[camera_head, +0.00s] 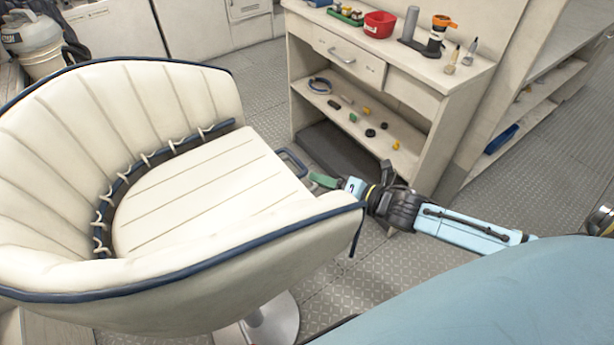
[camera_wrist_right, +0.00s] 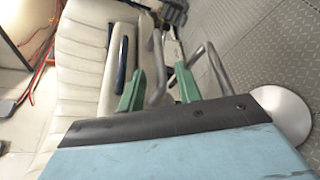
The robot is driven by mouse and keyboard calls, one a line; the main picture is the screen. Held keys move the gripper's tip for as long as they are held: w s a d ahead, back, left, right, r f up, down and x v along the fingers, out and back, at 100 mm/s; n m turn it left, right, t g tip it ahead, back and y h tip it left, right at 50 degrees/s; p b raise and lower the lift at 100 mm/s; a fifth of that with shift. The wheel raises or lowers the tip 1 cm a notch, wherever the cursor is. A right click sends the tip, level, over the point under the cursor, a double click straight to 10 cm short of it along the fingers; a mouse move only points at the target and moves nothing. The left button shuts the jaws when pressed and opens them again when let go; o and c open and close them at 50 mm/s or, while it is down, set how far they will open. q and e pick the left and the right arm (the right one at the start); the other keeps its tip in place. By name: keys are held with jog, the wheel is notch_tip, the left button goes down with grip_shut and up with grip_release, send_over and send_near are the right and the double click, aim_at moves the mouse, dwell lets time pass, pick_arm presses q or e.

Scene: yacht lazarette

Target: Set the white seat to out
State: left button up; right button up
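The white seat (camera_head: 205,190) is a cream bucket chair with dark blue piping, on a round metal pedestal (camera_head: 270,322), at the left of the head view. Its open front faces right, toward the workbench. A grey-blue loop handle (camera_head: 293,163) shows at the seat's front edge. My right gripper (camera_head: 322,180) is beside that edge, close to the loop. In the right wrist view its green fingers (camera_wrist_right: 158,88) are apart, with a grey metal bar (camera_wrist_right: 158,65) between them. I cannot tell whether they touch it. My left gripper is not in view.
A workbench (camera_head: 395,75) with a drawer and lower shelf stands behind my right gripper. It holds a red bowl (camera_head: 380,24), bottles and small parts. Bare metal floor (camera_head: 350,290) lies right of the pedestal.

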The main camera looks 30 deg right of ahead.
jog(key=x, duration=0.4)
jog(key=shift+b, duration=0.3)
jog(key=shift+w+a+f, duration=0.1)
jog(key=shift+w+a, duration=0.2)
jog(key=shift+w, duration=0.25)
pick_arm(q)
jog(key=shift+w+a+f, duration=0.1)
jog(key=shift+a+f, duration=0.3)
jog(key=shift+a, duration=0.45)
pick_arm(e)
jog(key=c, duration=0.7)
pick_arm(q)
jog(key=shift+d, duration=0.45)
pick_arm(e)
grip_shut()
